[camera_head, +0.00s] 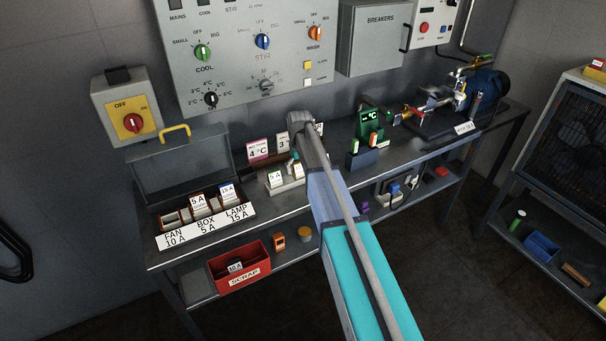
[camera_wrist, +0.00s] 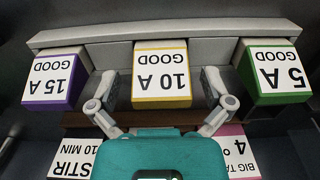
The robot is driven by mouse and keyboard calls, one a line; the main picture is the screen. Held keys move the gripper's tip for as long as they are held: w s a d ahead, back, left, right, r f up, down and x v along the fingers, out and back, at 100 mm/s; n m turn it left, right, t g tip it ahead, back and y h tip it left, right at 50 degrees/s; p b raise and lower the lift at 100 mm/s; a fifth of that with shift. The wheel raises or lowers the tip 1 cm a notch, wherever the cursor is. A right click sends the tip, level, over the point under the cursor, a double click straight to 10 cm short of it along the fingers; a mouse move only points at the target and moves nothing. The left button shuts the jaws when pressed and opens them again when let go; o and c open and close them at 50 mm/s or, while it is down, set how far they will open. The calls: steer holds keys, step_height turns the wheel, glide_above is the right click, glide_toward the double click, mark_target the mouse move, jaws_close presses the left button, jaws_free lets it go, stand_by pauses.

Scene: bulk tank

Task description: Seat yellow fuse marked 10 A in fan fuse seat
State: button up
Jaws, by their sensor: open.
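The yellow fuse marked 10 A GOOD (camera_wrist: 161,76) sits in the middle of a grey rack (camera_wrist: 110,51) in the wrist view. My gripper (camera_wrist: 160,88) is open, with one finger on each side of this fuse; whether they touch it I cannot tell. In the head view my gripper (camera_head: 294,157) is partly hidden by my arm above the rack (camera_head: 288,187). The fuse box stands at the left, and its fan seat (camera_head: 170,217), above the FAN 10 A label, shows no fuse. The box and lamp seats hold fuses marked 5 A (camera_head: 199,204) and 15 A (camera_head: 227,191).
A purple 15 A fuse (camera_wrist: 55,77) and a green 5 A fuse (camera_wrist: 273,72) flank the yellow one closely. The fuse box's raised lid (camera_head: 180,165) stands behind its seats. A red SCRAP bin (camera_head: 240,272) on the lower shelf holds a fuse marked 10 A.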

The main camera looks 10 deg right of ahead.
mark_target(299, 163)
stand_by(0.3)
steer(key=c, duration=1.2)
steer(key=shift+o, duration=0.2)
steer(key=shift+r, duration=0.15)
step_height(299, 163, up, 3)
steer(key=p, duration=0.3)
steer(key=s+a+r+p, duration=0.2)
steer(key=s+r+p, duration=0.7)
steer(key=s, duration=0.5)
steer(key=shift+r+p, duration=0.35)
steer(key=shift+p, duration=0.15)
